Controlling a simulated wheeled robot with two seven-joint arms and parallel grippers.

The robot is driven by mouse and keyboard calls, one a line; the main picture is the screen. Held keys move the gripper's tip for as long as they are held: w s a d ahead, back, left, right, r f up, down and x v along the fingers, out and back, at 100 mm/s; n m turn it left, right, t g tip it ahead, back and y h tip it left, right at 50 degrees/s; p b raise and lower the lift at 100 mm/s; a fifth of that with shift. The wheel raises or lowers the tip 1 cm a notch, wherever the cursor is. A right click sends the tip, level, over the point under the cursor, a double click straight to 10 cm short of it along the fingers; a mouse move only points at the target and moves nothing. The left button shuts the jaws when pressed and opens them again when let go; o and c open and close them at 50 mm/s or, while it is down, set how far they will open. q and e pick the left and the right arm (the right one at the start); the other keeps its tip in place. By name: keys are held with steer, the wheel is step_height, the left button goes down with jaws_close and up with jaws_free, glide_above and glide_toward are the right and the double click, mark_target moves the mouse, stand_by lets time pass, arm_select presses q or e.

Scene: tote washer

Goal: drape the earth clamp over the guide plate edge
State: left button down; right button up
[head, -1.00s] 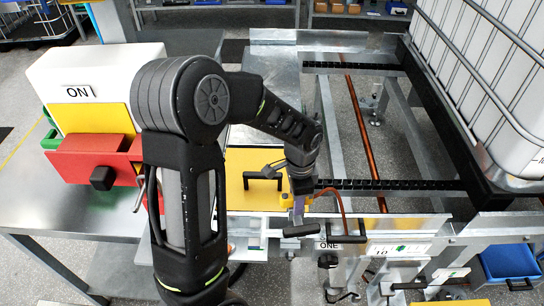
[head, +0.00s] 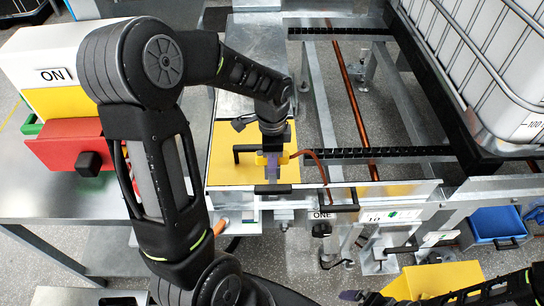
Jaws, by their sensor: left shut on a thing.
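The earth clamp (head: 259,160) is a small yellow piece with a red-brown cable (head: 318,163) running off to its right. My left gripper (head: 272,176) points down and is shut on the clamp, above the yellow panel and close behind the front metal edge. The guide plate (head: 395,196) looks to be the upright metal strip along the front of the frame. I cannot tell whether the clamp touches it. The gripper fingers hide part of the clamp. My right gripper (head: 352,295) is at the bottom edge, partly cut off, and its opening is unclear.
Black handles (head: 338,208) stand along the front edge. A white caged tank (head: 490,60) is at the right. A cabinet marked ON with a red block (head: 65,147) is at the left. A blue bin (head: 497,225) and a yellow box (head: 435,280) are lower right.

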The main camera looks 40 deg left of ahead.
arm_select(q)
steer(key=shift+f+b, duration=1.5)
steer(key=shift+f, duration=0.7)
steer(key=shift+f, duration=0.4)
steer(key=shift+b, duration=0.3)
steer(key=shift+f+b, duration=0.85)
steer(key=shift+f, duration=0.35)
steer(key=shift+f, duration=0.1)
steer(key=shift+f+b, duration=0.4)
steer(key=shift+f, duration=0.15)
